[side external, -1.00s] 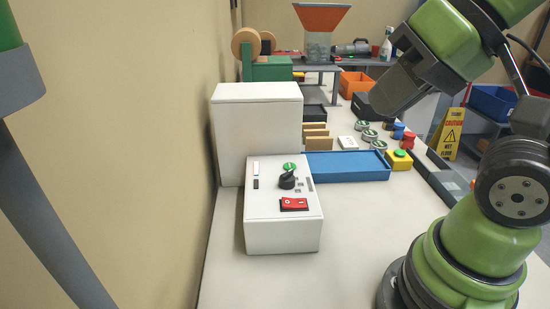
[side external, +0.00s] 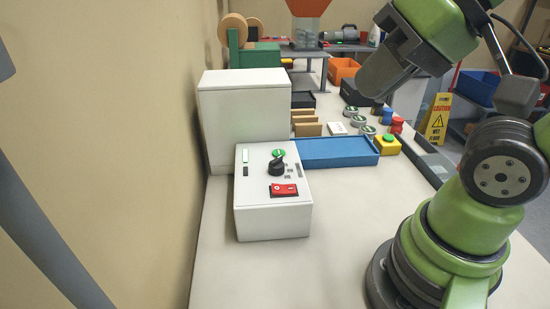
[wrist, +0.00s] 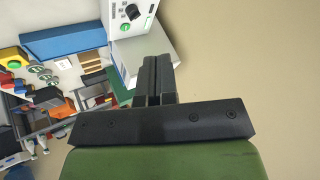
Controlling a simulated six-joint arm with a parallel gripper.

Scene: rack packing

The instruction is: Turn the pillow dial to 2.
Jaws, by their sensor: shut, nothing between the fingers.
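A white control box (side external: 272,215) stands on the bench in front of a taller white box. Its sloped top carries a black dial knob (side external: 277,168), with a round green mark (side external: 278,153) just behind it. The dial's markings are too small to read. A red rocker switch (side external: 283,189) sits below the dial. In the wrist view the dial (wrist: 132,12) shows at the top edge. My gripper (wrist: 158,62) is shut and empty, apart from the box in that view. I cannot make out its fingertips in the side view.
The tall white box (side external: 245,125) stands behind the control box. A blue tray (side external: 335,152) and a yellow button box (side external: 387,145) lie to the right. The bench in front is clear. A beige wall (side external: 120,110) runs close on the left.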

